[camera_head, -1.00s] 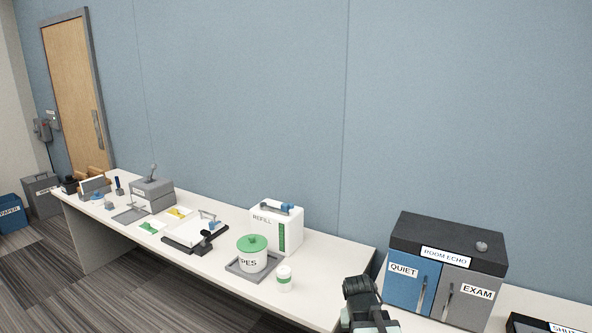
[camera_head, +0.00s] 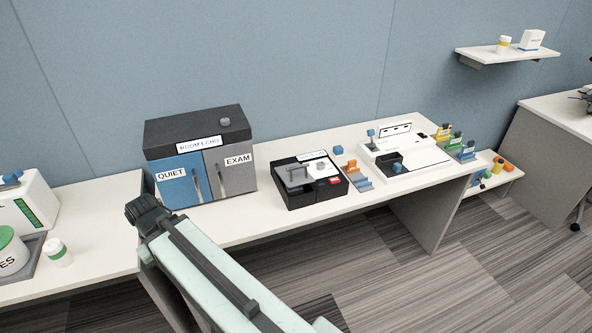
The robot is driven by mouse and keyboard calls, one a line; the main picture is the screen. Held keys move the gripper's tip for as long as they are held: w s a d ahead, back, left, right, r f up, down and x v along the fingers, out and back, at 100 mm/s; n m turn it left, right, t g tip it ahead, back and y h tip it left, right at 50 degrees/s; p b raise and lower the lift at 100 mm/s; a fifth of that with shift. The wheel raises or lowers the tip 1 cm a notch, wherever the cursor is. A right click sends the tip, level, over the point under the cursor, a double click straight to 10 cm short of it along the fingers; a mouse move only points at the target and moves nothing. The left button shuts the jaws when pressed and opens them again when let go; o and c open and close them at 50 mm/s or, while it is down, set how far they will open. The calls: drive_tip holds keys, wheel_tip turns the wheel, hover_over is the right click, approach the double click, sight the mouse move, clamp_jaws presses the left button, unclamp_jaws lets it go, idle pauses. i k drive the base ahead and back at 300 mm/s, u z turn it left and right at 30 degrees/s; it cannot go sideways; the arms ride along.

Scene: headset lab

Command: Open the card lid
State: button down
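No lid is clearly marked as a card lid. A black box (camera_head: 312,200) with a small label stands on the bench in the middle. It has a grey plate with a handle (camera_head: 297,174) on its left and a white part and a red piece on its right. To its right a white unit (camera_head: 415,160) carries an upright panel with a dark slot and a small dark open bin (camera_head: 389,163). Which of these bears the card lid I cannot tell. My gripper does not show.
A cabinet (camera_head: 200,145) labelled ROOM ECHO, with blue QUIET and grey EXAM doors, stands left of the black box. An orange and blue holder (camera_head: 357,176) sits between box and white unit. Coloured holders (camera_head: 455,142) stand at right. Floor in front is open.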

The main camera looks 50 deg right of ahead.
sight(294, 175)
drive_tip(key=u, duration=1.1)
drive_tip(key=k, duration=0.7)
drive_tip(key=z, duration=0.9)
drive_tip(key=i, duration=1)
drive_tip(key=u, duration=0.1)
